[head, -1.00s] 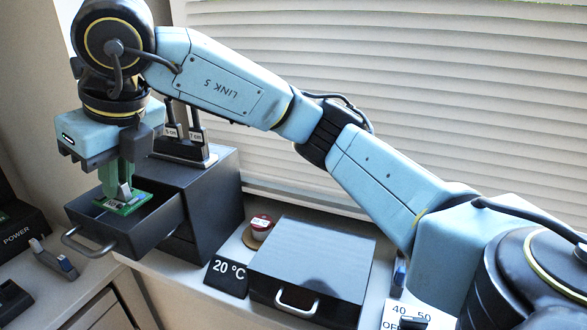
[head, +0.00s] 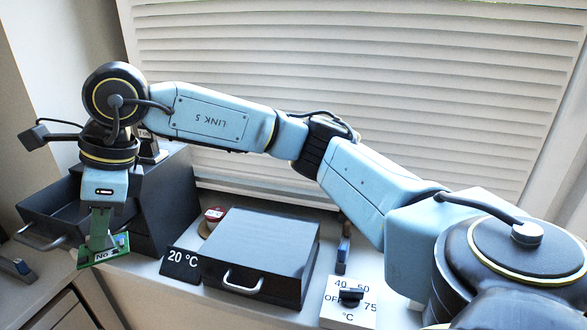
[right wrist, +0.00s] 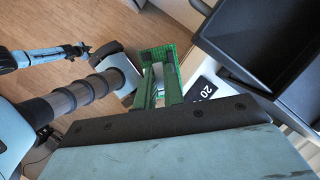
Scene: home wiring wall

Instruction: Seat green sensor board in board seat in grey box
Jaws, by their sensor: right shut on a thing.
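The green sensor board (head: 103,252) is held below my right gripper (head: 100,242), whose green fingers are shut on it. It hangs in front of the dark grey drawer unit, at the right side of its open drawer (head: 45,218), and is clear of the drawer. A white label on the board is partly readable. In the right wrist view the board (right wrist: 172,54) shows beyond the fingertips (right wrist: 158,82). The low dark grey box (head: 258,258) with a handle is shut, right of the board. I cannot make out a board seat. What seems my left gripper (right wrist: 78,50) is too small to read.
A "20 °C" sign (head: 181,262) stands left of the low box. A red-and-white round item (head: 213,215) is behind it. A dial panel (head: 350,300) lies at right. The blinds (head: 350,80) stand behind. The counter's front strip below the board is clear.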

